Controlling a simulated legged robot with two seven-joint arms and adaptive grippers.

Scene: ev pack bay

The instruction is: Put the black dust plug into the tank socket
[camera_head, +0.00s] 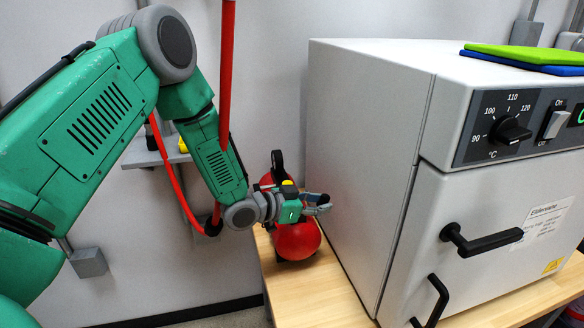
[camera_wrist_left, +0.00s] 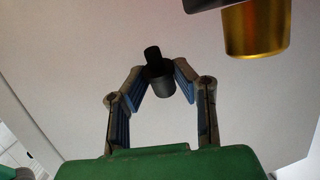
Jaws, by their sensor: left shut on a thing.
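My left gripper (camera_head: 320,203) is in front of a red tank (camera_head: 297,241), beside the left wall of the oven. In the left wrist view my left gripper (camera_wrist_left: 166,78) is shut on the black dust plug (camera_wrist_left: 158,74), a small stepped cylinder with its narrow end pointing away from the palm. A gold cylinder (camera_wrist_left: 256,28) under a dark part is at the upper right, apart from the plug. I cannot tell whether it holds the tank socket. In the head view the plug is not clearly visible, and the gripper hides part of the tank. My right gripper is out of view.
A grey oven (camera_head: 365,150) with a dial and black handles fills the right side of the wooden bench (camera_head: 305,298). Green and blue pads (camera_head: 525,54) lie on top. A red hose (camera_head: 227,70) runs by my left arm. A small wall shelf (camera_head: 140,153) is behind it.

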